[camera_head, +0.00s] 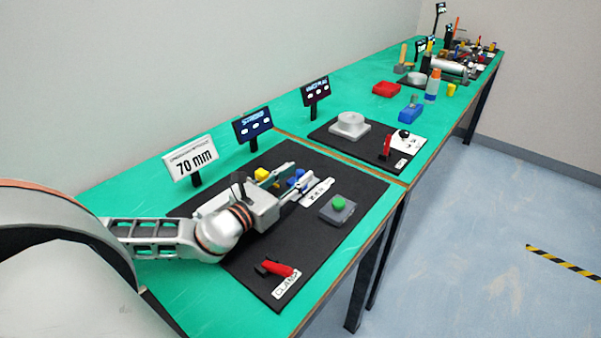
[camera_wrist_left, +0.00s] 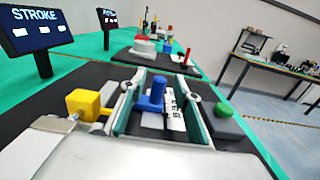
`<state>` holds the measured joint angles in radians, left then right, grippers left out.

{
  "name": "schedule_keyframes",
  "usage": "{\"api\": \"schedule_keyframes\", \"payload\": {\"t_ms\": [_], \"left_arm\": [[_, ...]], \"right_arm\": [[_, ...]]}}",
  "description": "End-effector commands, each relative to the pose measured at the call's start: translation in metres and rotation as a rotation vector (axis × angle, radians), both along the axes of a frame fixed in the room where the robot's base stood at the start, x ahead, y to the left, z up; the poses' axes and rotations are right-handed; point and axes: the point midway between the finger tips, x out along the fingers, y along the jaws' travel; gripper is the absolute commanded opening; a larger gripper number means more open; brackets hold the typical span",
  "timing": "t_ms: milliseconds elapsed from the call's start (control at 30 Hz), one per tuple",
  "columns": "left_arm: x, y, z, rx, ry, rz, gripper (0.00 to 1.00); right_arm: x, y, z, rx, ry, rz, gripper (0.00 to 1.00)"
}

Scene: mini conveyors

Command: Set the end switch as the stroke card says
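The stroke card (camera_head: 193,160), a white sign reading "70 mm", stands at the back of the first black mat. My left gripper (camera_head: 303,177) is low over this mat, its fingers open. In the left wrist view a blue upright piece (camera_wrist_left: 152,96) shows between the fingers, with a gap on each side. A yellow block (camera_head: 262,174) is just left of the fingers; it also shows in the left wrist view (camera_wrist_left: 88,104). I cannot tell which coloured piece is the end switch. A white marked strip (camera_wrist_left: 174,110) lies right of the blue piece. My right gripper is out of view.
A grey box with a green button (camera_head: 338,206) stands right of the gripper. A red clamp lever (camera_head: 277,268) is at the mat's near edge. A dark "STROKE" display (camera_head: 253,125) stands behind. A second mat (camera_head: 335,140) with a grey round part lies farther along.

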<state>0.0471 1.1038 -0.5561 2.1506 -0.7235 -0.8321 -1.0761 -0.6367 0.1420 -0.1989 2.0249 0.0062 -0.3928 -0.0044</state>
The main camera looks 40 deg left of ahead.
Motion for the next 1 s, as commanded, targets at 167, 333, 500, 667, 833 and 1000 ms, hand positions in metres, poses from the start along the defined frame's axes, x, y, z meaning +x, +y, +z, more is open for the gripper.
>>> {"api": "schedule_keyframes", "payload": {"t_ms": [167, 333, 500, 667, 833, 1000], "left_arm": [[0.015, -0.001, 0.0, -0.001, -0.001, 0.001, 0.31], [0.02, -0.001, 0.0, -0.001, 0.0, 0.0, 0.31], [0.02, -0.002, 0.0, 0.0, 0.0, 0.0, 0.31], [0.02, -0.001, 0.0, -0.001, 0.0, 0.0, 0.1], [0.02, -0.001, 0.0, 0.0, 0.0, 0.0, 0.0], [0.031, 0.0, 0.0, 0.0, -0.002, 0.004, 0.0]], "right_arm": [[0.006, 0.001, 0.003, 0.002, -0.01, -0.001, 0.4], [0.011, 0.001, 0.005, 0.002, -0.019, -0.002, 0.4], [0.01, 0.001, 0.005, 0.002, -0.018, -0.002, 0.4], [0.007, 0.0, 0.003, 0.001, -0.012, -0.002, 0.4], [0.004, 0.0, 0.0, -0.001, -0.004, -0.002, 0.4], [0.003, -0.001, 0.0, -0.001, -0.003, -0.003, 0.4]]}}
